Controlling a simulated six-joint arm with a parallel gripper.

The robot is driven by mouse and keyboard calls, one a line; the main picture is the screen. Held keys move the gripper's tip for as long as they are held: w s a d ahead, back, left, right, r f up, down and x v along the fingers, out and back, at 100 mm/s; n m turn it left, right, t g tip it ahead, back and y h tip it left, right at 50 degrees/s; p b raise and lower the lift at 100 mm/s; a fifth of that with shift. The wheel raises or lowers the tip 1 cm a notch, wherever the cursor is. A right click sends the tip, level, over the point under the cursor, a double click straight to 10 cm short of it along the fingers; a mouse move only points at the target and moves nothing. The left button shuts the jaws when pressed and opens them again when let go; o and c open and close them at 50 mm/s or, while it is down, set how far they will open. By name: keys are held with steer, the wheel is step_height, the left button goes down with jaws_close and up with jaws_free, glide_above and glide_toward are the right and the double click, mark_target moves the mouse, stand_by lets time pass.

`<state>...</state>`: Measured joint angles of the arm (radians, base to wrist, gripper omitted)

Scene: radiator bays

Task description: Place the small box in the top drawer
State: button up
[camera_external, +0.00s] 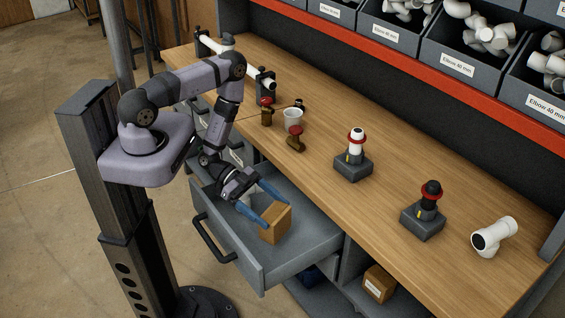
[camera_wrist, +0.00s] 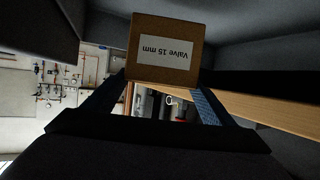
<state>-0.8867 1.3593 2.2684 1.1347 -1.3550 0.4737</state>
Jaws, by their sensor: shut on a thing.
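The small box (camera_external: 275,223) is brown cardboard. In the wrist view the box (camera_wrist: 163,50) carries a white label reading "Valve 15 mm", seen upside down. My gripper (camera_external: 262,203) has blue fingers and is shut on the box. The box is inside the outline of the open grey top drawer (camera_external: 300,254); I cannot tell whether it touches the drawer floor. The drawer is pulled out from under the wooden bench, with a dark handle (camera_external: 213,238) on its front. The gripper's fingers (camera_wrist: 160,98) reach toward the box in the wrist view.
Another labelled brown box (camera_external: 379,284) sits on a shelf below the bench (camera_external: 395,225). Bins of fittings line the back.

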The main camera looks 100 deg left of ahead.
steer(key=shift+f+b, duration=1.4)
steer(key=shift+f, duration=0.6)
steer(key=shift+f+b, duration=0.55)
steer(key=shift+f, duration=0.1)
steer(key=o, duration=1.5)
steer(key=shift+r, duration=0.1)
step_height(320, 180, up, 10)
steer(key=p, duration=0.8)
steer(key=shift+p, duration=0.3)
